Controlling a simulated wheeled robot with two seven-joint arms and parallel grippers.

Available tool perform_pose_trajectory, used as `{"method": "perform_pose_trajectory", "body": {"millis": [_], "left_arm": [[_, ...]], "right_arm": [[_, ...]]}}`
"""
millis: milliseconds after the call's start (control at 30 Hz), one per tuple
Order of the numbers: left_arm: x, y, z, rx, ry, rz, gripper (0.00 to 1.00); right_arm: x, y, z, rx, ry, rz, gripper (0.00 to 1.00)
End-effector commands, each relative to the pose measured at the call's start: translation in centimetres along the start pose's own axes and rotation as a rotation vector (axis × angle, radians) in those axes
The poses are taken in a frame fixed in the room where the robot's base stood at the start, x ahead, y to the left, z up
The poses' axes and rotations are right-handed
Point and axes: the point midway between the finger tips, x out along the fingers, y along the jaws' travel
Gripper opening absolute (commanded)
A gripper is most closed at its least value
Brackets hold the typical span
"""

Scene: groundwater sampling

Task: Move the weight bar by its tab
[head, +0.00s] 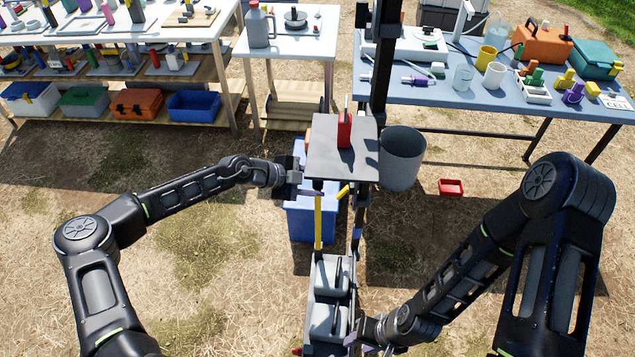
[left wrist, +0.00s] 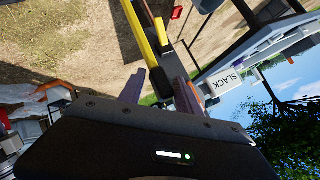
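A long yellow bar (head: 318,222) stands upright below the small grey platform in the head view. A short yellow piece (head: 343,191) sticks out to its right; I cannot tell which of these is the weight bar's tab. My left gripper (head: 305,191) is beside the top of the bar, just under the platform's left edge. In the left wrist view its two fingers (left wrist: 160,90) are apart, with the yellow bar (left wrist: 140,32) beyond them. A dark strip shows near the fingers; contact is unclear. My right gripper (head: 366,332) is low beside grey containers, its fingers mostly hidden.
A blue bin (head: 300,222) stands behind the bar. Grey containers (head: 328,318) sit below. A SLACK label (left wrist: 229,80) shows in the left wrist view.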

Motion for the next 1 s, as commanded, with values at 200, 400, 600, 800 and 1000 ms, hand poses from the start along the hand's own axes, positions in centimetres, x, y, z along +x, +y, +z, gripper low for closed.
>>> {"method": "perform_pose_trajectory", "body": {"millis": [200,400,600,800,1000], "left_arm": [[-3.2,0.0,0.3,0.001,-0.004,-0.002,0.40],[-6.2,0.0,0.2,0.002,-0.004,-0.002,0.40],[-7.2,0.0,0.1,0.001,-0.002,-0.001,0.40],[-7.2,-0.1,0.1,0.002,-0.002,-0.001,0.40],[-7.1,-0.1,0.1,0.002,-0.002,-0.001,0.40]], "right_arm": [[0.4,0.1,-0.1,-0.001,0.001,-0.001,0.36],[0.7,0.2,-0.1,-0.002,0.002,-0.002,0.36],[0.7,0.2,-0.1,-0.002,0.002,-0.003,0.36],[0.7,0.2,-0.1,-0.002,0.002,-0.003,0.36],[0.7,0.2,-0.1,-0.002,0.002,-0.003,0.36]]}}
